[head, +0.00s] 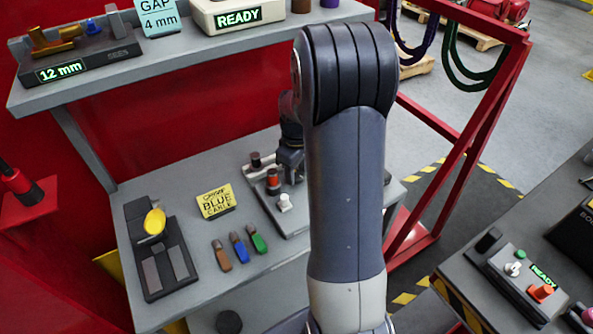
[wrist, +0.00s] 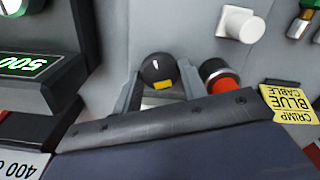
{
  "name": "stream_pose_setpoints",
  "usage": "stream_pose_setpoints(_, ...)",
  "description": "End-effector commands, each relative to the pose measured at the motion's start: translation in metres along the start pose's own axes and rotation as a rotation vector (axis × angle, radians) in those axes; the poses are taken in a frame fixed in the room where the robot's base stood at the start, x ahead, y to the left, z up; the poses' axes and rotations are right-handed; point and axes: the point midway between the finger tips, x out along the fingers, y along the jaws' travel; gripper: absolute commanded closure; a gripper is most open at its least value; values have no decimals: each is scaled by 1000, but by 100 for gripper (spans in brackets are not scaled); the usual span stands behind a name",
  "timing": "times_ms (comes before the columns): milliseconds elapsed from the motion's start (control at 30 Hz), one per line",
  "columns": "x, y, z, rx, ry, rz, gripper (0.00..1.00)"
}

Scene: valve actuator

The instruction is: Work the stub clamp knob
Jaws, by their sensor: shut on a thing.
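A round black knob (wrist: 156,66) with a yellow mark sits between the two grey fingers of my gripper (wrist: 161,82) in the wrist view. The fingers are shut on it, one on each side. In the head view my gripper (head: 291,160) reaches down to the grey fixture plate (head: 290,222) on the bench, and it and my arm hide this knob. The red knob (wrist: 219,78) is just right of the fingers in the wrist view.
A yellow "crimp blue cable" card (head: 215,202) and several coloured connectors (head: 239,247) lie left of the fixture. A black device with a yellow knob (head: 163,255) stands further left. A unit showing "500" (wrist: 30,65) is left of the knob in the wrist view.

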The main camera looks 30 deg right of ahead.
Motion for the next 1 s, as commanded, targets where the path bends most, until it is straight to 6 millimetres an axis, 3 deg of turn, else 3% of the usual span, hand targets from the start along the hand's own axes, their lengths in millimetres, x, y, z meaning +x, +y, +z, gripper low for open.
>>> stream_pose_setpoints(1000, -1, 0, -1, -902, 1, 2, 83)
